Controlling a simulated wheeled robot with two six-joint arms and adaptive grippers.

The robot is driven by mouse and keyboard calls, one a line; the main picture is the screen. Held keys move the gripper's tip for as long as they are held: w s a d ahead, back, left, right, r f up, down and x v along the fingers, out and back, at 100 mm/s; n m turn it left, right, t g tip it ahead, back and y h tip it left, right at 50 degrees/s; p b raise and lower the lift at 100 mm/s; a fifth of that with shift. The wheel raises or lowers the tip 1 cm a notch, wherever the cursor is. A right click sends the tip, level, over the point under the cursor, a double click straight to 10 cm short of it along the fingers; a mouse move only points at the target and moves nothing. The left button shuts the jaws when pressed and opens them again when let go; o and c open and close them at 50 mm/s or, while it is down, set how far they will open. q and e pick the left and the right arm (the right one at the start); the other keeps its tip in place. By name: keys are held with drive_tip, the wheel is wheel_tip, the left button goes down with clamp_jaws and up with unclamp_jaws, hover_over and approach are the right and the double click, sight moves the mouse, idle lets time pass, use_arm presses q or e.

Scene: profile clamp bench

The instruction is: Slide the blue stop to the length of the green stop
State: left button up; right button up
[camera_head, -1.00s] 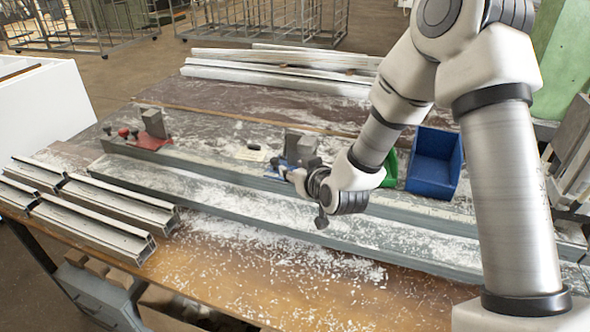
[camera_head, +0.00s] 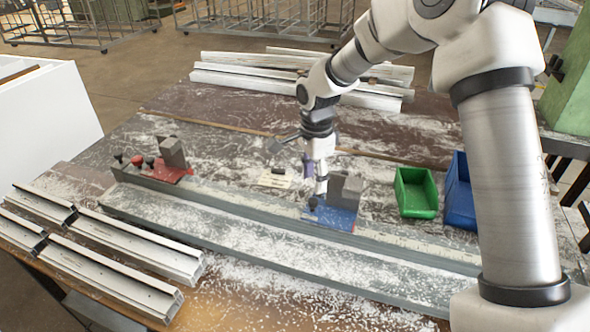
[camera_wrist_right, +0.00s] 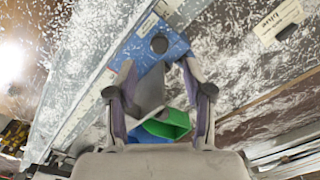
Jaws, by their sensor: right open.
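The blue stop (camera_head: 331,217), a blue plate with a grey block (camera_head: 346,190), sits on the long grey rail (camera_head: 420,252). My right gripper (camera_head: 312,190) is at its left side, pointing down. In the right wrist view the open fingers (camera_wrist_right: 160,98) are on either side of the grey block (camera_wrist_right: 143,92), with gaps visible; the blue plate (camera_wrist_right: 150,62) and its black knob (camera_wrist_right: 159,44) lie beyond. I make out no green stop; a red stop (camera_head: 172,168) with a grey block is at the rail's left end. My left gripper is out of view.
A green bin (camera_head: 416,192) and a blue bin (camera_head: 460,200) stand right of the blue stop. A small label (camera_head: 275,178) lies behind the rail. White profiles lie at front left (camera_head: 140,240) and at the back (camera_head: 245,80). Pale shavings cover the bench.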

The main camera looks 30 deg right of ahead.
sight(312, 199)
drive_tip(key=shift+w+r, duration=0.3)
drive_tip(key=shift+w, duration=0.05)
drive_tip(key=shift+s+f+p, duration=0.5)
drive_tip(key=shift+s+f, duration=0.35)
drive_tip(key=shift+f, duration=0.15)
drive_tip(key=f, duration=0.2)
drive_tip(key=w+f, duration=0.1)
drive_tip(key=f, duration=0.2)
drive_tip(key=shift+w+f+p, duration=0.15)
drive_tip(key=shift+p, duration=0.25)
drive_tip(key=shift+s, duration=0.3)
drive_tip(key=shift+s+r, duration=0.1)
drive_tip(key=shift+r, duration=0.1)
drive_tip(key=c, duration=0.3)
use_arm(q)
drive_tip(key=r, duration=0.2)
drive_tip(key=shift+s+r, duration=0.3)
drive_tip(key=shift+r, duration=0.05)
use_arm(e)
clamp_jaws()
